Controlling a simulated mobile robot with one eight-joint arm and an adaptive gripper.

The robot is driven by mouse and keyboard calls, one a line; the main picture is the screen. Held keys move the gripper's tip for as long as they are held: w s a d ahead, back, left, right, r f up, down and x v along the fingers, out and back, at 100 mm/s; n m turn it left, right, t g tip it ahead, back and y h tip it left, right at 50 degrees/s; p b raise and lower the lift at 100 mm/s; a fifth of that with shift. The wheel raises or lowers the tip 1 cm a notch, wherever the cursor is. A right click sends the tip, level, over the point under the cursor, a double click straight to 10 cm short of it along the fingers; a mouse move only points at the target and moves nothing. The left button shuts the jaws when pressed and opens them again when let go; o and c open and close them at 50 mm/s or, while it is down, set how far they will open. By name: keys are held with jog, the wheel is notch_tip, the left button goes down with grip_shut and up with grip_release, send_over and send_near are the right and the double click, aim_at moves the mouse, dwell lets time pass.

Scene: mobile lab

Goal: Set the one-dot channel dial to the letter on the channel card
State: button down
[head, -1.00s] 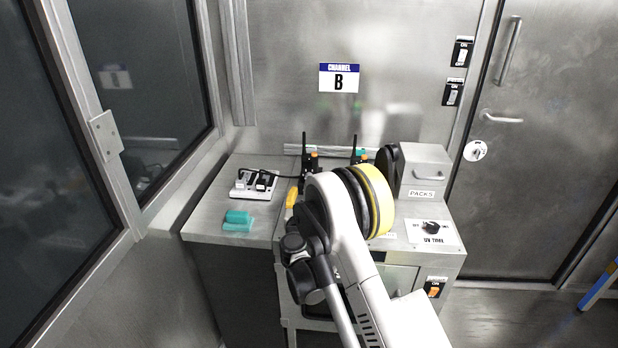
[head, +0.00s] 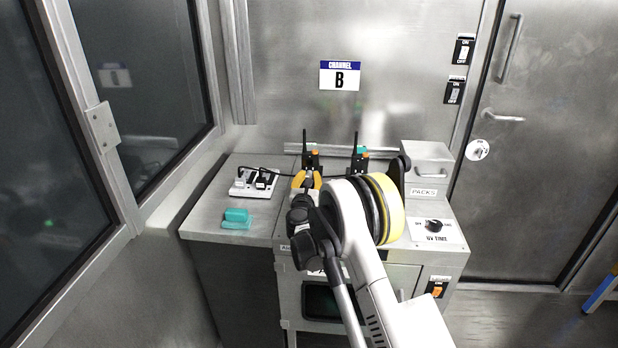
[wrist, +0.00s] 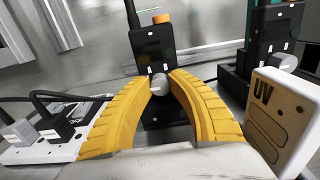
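The channel card (head: 339,76) on the back wall reads B. The dial's letters and dot marks are too small to read.
A tan-faced block marked UV (wrist: 279,118) is close to my right finger. The right radio's dial (wrist: 285,62) is behind it. A power strip (head: 253,183) with plugs and a teal object (head: 237,219) are on the left. A PACKS box (head: 427,165) stands right.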

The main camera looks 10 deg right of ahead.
jog(key=m, duration=0.4)
jog(key=shift+m, duration=0.4)
jog(key=c, duration=1.2)
grip_release()
jog(key=v, duration=1.2)
